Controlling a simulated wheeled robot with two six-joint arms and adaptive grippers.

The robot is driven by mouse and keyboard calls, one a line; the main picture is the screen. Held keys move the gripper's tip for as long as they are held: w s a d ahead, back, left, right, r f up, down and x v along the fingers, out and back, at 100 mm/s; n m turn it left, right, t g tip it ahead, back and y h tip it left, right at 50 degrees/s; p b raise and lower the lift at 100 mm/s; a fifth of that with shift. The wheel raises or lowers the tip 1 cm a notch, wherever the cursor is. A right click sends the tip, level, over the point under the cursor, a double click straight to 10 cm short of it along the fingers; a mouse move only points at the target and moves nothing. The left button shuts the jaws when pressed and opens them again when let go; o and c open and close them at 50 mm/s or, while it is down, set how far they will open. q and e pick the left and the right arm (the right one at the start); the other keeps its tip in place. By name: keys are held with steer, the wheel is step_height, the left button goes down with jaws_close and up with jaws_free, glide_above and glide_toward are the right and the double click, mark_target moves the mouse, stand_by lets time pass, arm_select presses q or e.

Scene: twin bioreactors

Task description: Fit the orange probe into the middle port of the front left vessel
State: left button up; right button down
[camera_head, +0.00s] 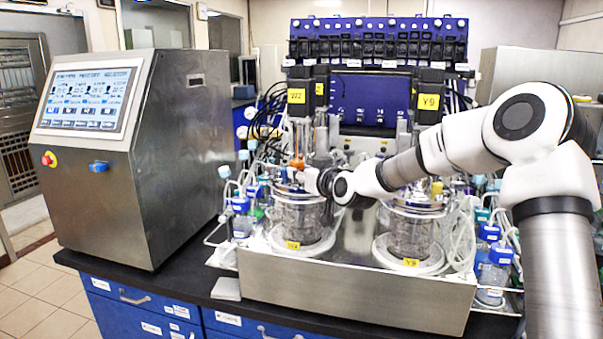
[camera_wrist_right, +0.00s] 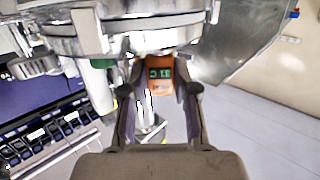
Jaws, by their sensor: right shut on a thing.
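The orange probe (camera_head: 297,162) stands roughly upright over the metal lid of the front left vessel (camera_head: 301,216), a glass jar with a yellow label. My right gripper (camera_head: 308,178) reaches in from the right at lid height and is shut on the probe. In the right wrist view the orange probe body (camera_wrist_right: 160,72), with a small dark green display, sits between the two fingers of the right gripper (camera_wrist_right: 160,85). The middle port is hidden among fittings and the gripper, so I cannot tell whether the probe tip is in it. My left gripper is out of view.
The front right vessel (camera_head: 410,235) stands under my right arm. Both vessels stand on a steel base (camera_head: 355,290). A steel control cabinet (camera_head: 185,150) with a screen is at the left. Tubes and bottles crowd both sides of the vessels.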

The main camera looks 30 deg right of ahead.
steer(key=shift+f, duration=0.2)
stand_by(0.3)
steer(key=c, duration=0.8)
jaws_free()
steer(key=shift+s, duration=0.15)
steer(key=s+r, duration=0.1)
steer(key=s, duration=0.6)
steer(key=shift+a, duration=0.35)
steer(key=shift+s+r, duration=0.1)
steer(key=shift+s, duration=0.05)
